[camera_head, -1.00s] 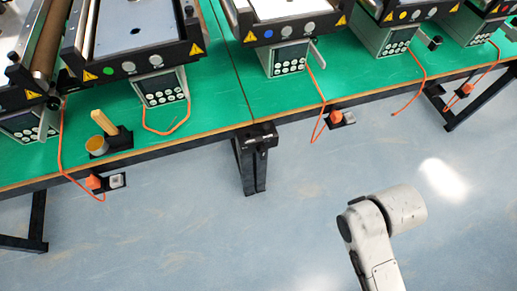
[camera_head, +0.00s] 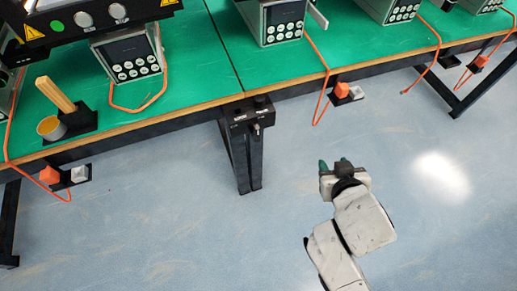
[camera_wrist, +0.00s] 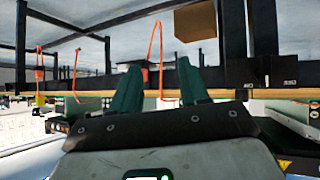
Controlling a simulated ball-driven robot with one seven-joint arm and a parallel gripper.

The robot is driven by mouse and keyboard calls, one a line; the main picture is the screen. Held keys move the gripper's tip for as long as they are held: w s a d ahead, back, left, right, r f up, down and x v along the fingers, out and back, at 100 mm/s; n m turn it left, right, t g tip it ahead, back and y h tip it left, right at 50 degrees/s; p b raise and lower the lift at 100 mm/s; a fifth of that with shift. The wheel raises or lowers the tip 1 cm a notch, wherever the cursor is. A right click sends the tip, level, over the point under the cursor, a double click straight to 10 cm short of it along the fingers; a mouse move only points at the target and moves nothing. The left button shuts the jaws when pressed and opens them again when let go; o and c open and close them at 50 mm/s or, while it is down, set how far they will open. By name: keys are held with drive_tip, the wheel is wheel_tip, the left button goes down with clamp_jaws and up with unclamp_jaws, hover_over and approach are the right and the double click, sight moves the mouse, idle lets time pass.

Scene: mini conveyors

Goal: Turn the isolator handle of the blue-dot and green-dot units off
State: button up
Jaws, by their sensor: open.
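The green-dot unit's control box (camera_head: 128,57) stands on the green bench at the upper left, under a black frame with a green dot (camera_head: 57,26). I cannot make out its isolator handle. To its right is another control box (camera_head: 283,20), the blue-dot unit's; its dot is above the picture. A grey lever (camera_head: 318,15) sticks out on that box's right side. My gripper (camera_head: 334,163) is open and empty, over the floor in front of the bench. In the wrist view its two green fingers (camera_wrist: 158,85) stand apart with nothing between them.
The bench's front edge (camera_head: 190,119) runs between my gripper and the units. Orange cables (camera_head: 323,95) hang over it. The floor around my arm is clear.

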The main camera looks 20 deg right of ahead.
drive_tip(key=w+a+f+t+b, duration=0.2)
drive_tip(key=w+a+t+b, duration=0.3)
drive_tip(key=b, duration=0.4)
drive_tip(key=n+t+y+b, duration=0.3)
drive_tip(key=t+y+b, duration=0.1)
approach(258, 135)
drive_tip(key=w+p, duration=0.1)
drive_tip(key=w, duration=0.8)
drive_tip(key=shift+w+d+r, duration=0.1)
drive_tip(key=shift+w, duration=0.15)
clamp_jaws()
